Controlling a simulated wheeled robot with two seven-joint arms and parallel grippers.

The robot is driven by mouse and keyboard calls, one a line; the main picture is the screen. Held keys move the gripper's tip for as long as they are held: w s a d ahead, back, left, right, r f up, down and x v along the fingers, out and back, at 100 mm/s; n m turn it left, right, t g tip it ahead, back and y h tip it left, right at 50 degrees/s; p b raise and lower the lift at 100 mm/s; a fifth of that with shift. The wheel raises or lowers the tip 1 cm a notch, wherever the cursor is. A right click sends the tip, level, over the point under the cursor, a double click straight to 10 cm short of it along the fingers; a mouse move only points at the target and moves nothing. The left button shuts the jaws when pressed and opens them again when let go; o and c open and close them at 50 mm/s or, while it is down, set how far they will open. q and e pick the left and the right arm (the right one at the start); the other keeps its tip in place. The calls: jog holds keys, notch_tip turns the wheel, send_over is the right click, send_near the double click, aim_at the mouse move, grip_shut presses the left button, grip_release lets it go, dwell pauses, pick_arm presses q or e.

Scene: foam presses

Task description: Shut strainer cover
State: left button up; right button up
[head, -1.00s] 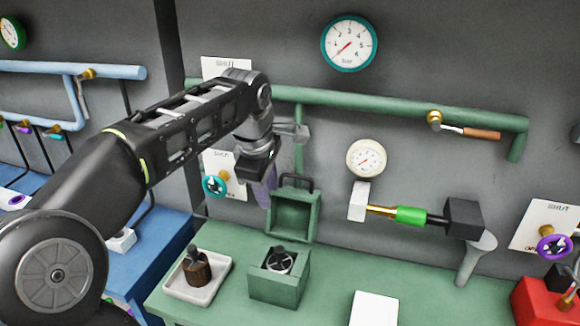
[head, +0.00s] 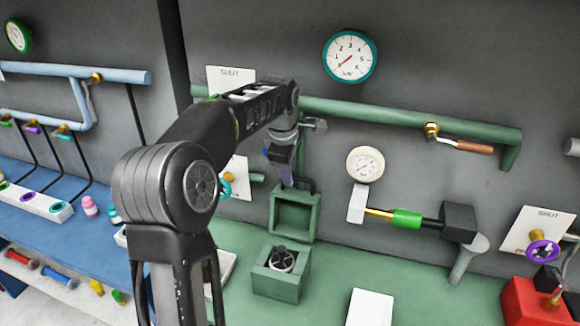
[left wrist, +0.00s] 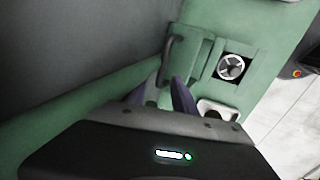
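The strainer is a green box (head: 281,286) on the green bench with a round spoked insert (head: 282,261) in its open top. Its square green cover (head: 318,214) stands open, upright at the back of the box. A dark handle (head: 309,183) sits at the cover's top edge. My left gripper (head: 287,182) points down just behind and left of the handle. In the left wrist view its two purple fingers (left wrist: 166,95) are apart with nothing seen between them. The handle (left wrist: 170,62) and cover (left wrist: 196,52) lie just beyond the fingertips. My right gripper does not show.
A pale tray (head: 229,277) left of the box is partly hidden by my left arm. A white block (head: 371,308) lies to the right. A green pipe (head: 400,117) runs along the wall above. A green-sleeved rod (head: 407,218) projects at the right.

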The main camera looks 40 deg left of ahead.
pick_arm(q)
jog(key=shift+f, duration=0.3)
jog(key=shift+c, duration=0.5)
grip_shut()
jog(key=shift+w+r, duration=0.1)
dwell(0.7)
